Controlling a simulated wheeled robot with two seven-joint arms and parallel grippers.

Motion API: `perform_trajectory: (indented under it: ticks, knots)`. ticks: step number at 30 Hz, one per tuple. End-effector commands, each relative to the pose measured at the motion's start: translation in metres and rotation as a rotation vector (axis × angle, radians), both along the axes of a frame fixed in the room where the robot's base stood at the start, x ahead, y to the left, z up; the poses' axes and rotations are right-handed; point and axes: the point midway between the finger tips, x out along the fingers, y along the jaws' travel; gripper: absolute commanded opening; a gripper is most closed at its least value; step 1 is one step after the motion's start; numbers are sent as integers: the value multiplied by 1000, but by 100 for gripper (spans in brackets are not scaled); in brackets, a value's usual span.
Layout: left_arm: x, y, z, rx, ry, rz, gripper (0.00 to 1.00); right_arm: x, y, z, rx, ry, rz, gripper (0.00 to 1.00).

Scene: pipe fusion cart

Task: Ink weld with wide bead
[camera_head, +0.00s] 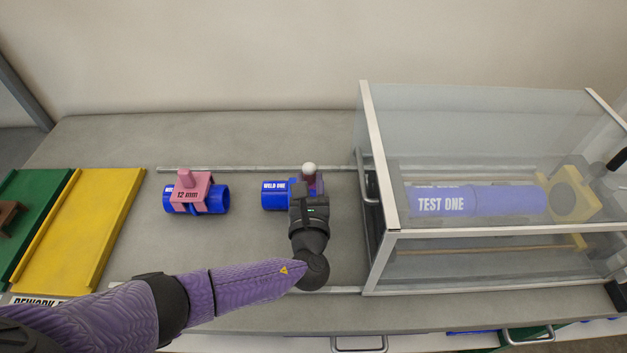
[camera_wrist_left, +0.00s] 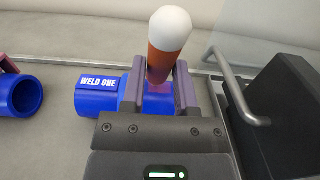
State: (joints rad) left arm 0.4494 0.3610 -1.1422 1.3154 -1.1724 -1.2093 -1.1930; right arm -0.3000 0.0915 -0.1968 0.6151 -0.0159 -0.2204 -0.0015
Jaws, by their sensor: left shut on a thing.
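My left gripper (camera_head: 309,187) is shut on a marker (camera_head: 309,168) with a white rounded end and an orange-brown body. In the left wrist view the marker (camera_wrist_left: 166,45) stands nearly upright between the fingers, over the blue pipe labelled WELD ONE (camera_head: 272,195). Whether its lower tip touches the pipe is hidden. That pipe's left end and label (camera_wrist_left: 98,83) show; the gripper covers its right part. Left of it lies another blue pipe (camera_head: 218,199) with a pink gauge (camera_head: 188,192) marked 12 mm over it. The gauge hides most of its label. My right gripper is not in view.
A clear framed cabinet (camera_head: 364,130) stands close right of my left gripper, holding a blue pipe labelled TEST ONE (camera_head: 490,200). A yellow tray (camera_head: 90,230) and a green tray (camera_head: 38,205) lie at the left. The bench (camera_head: 250,135) behind the pipes is clear.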

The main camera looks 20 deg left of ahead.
Motion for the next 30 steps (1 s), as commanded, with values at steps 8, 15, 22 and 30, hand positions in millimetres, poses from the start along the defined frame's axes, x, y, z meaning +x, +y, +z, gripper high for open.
perform_trajectory:
  ticks: [8, 15, 22, 30]
  knots:
    - [0, 0, -1, 0, 1, 1, 0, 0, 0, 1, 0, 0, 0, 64]
    - [2, -7, 0, 1, 0, 0, 0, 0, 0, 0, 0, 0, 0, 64]
    - [4, -13, 0, -1, 0, 0, 0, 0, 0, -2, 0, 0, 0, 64]
    - [4, -14, 0, 1, 1, 1, 0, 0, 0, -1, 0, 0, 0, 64]
